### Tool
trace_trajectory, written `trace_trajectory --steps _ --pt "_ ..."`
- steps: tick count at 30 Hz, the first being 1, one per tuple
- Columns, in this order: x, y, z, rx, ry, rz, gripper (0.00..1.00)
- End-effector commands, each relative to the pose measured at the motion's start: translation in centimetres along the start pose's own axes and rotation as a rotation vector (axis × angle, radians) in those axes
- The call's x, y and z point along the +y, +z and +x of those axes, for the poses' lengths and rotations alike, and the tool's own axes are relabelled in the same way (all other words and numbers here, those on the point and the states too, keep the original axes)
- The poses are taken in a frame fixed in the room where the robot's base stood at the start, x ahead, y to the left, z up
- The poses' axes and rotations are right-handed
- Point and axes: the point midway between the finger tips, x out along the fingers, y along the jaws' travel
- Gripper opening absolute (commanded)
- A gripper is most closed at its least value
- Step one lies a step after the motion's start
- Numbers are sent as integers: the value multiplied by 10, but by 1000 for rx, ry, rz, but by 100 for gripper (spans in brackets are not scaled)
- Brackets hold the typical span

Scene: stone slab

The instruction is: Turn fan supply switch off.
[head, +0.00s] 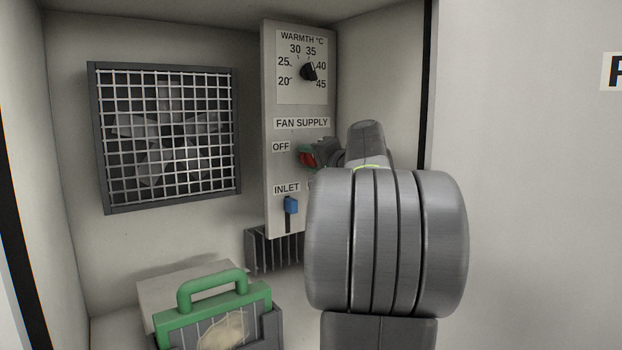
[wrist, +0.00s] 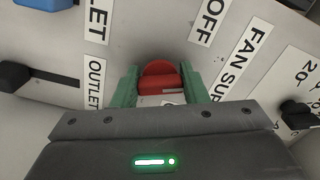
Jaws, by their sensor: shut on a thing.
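The fan supply switch (head: 306,159) is a red knob on the grey control panel (head: 287,109), just right of the OFF label and under the FAN SUPPLY label. My gripper (head: 313,153) is at the switch, partly hidden behind my own arm. In the wrist view, the green fingers of my gripper (wrist: 159,83) stand on both sides of the red switch (wrist: 157,77) and are shut on it. The side of the switch opposite OFF is hidden in the head view, and I cannot tell which position the switch is in.
Above is a black warmth dial (head: 308,72). Below is a blue inlet slider (head: 291,205); a black outlet slider (wrist: 14,76) shows in the wrist view. A caged fan (head: 165,135) is on the back wall. A green-handled holder (head: 212,287) stands at the lower left.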

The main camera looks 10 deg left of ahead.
Motion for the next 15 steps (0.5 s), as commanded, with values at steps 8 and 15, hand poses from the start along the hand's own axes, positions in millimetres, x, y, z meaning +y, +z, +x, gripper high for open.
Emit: trace_trajectory --steps 8,15 --pt "6 2 0 -1 1 -196 17" --pt "4 1 0 -2 2 -290 17"
